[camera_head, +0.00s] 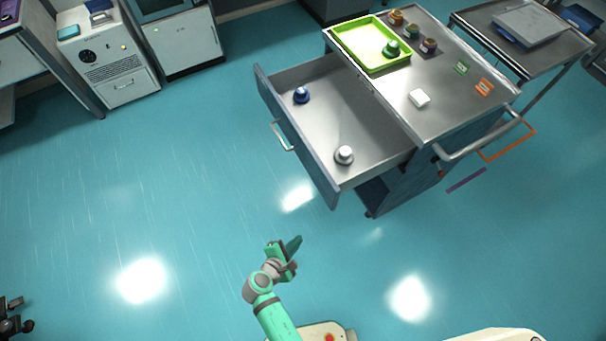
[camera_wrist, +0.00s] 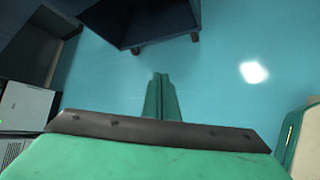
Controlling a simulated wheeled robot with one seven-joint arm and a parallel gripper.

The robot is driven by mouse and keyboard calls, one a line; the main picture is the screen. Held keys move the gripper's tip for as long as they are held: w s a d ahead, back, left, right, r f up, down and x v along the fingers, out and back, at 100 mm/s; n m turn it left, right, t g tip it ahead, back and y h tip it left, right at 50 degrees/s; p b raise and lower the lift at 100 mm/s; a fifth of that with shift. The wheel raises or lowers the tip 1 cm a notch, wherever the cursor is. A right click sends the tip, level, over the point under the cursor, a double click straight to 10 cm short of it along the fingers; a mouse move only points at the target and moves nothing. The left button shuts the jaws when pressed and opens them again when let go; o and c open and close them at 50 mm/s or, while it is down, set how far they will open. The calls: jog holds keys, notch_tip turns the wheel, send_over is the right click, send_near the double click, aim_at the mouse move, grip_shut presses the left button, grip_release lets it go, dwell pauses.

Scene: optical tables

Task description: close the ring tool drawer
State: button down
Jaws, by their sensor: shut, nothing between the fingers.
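The drawer (camera_head: 322,118) of the steel cart is pulled far out toward the left in the head view. Its front panel (camera_head: 297,138) is dark blue-grey and carries a pale bar handle (camera_head: 283,136). A blue ring-like piece (camera_head: 301,95) and a white-topped one (camera_head: 344,155) stand inside it. My gripper (camera_head: 296,243) is shut and empty, over open floor below the drawer front in the picture and apart from it. The wrist view shows its closed fingers (camera_wrist: 161,97). The underside of a dark cabinet body (camera_wrist: 140,20) shows at the top there.
A second cart (camera_head: 525,45) stands at the right. White equipment cabinets (camera_head: 107,62) stand at the upper left. The floor left of the drawer is clear.

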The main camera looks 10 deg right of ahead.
jog(key=w+a+r+n+h, duration=0.2)
jog(key=w+r+n+h, duration=0.1)
jog(key=w+r+h, duration=0.4)
jog(key=g+h, duration=0.2)
jog(key=h, duration=0.1)
send_near(312, 170)
jog(key=x, duration=0.6)
jog(key=shift+s+d, duration=0.15)
jog(key=shift+s, duration=0.05)
jog(key=shift+w+d, duration=0.1)
jog(key=shift+d, duration=0.05)
